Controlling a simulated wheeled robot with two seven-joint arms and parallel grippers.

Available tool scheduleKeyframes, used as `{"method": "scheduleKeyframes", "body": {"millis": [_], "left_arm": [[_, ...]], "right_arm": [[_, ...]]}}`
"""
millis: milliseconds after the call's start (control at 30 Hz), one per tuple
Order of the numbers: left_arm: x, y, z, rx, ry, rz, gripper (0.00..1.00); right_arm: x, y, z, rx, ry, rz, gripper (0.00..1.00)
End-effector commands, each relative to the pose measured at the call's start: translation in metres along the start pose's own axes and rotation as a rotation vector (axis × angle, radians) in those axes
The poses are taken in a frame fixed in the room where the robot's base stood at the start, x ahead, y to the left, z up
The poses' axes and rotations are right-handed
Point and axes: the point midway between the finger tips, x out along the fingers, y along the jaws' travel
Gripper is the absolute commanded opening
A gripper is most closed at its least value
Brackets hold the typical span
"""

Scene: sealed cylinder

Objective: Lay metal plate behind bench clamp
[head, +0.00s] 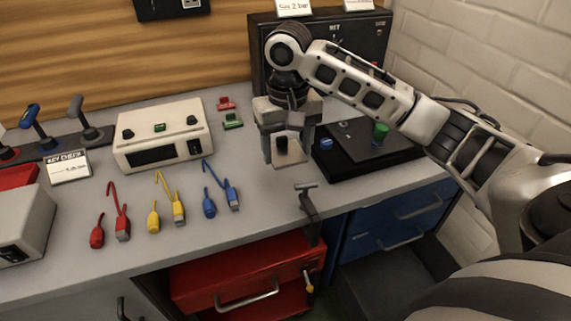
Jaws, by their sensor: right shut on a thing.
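My right gripper (287,150) comes in from the right and points down at the bench, behind the bench clamp. It is shut on a small pale plate with a dark knob, which I take as the metal plate (291,157). The plate sits low between the fingers; I cannot tell whether it touches the bench top. The grey bench clamp (308,201) is fixed at the bench's front edge, nearer to me and slightly right of the plate. The fingers hide part of the plate. My left gripper is not in view.
A black board with a green knob (381,131) lies right of the gripper. Red, yellow and blue cables (178,207) lie to the left, before a white meter box (162,136). A red drawer (245,277) stands open below. Bare bench lies between cables and clamp.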

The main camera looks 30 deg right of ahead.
Motion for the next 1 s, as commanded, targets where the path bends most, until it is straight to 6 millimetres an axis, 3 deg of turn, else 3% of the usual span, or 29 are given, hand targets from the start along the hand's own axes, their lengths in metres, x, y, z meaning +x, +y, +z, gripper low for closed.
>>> {"method": "scheduleKeyframes", "body": {"millis": [100, 233, 433, 600, 1000], "left_arm": [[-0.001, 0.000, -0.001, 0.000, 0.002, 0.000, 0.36], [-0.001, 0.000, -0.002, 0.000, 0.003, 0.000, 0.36], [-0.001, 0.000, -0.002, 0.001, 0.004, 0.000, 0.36], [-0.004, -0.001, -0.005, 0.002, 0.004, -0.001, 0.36], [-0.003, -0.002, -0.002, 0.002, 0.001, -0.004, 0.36]], "right_arm": [[0.025, 0.004, -0.017, 0.001, -0.006, 0.002, 0.39], [0.041, 0.007, -0.030, -0.002, -0.004, 0.001, 0.39], [0.054, 0.010, -0.041, -0.001, -0.003, 0.002, 0.39], [0.078, 0.011, -0.040, -0.004, -0.005, 0.004, 0.39], [0.086, 0.010, -0.040, -0.004, -0.003, 0.001, 0.39]]}}
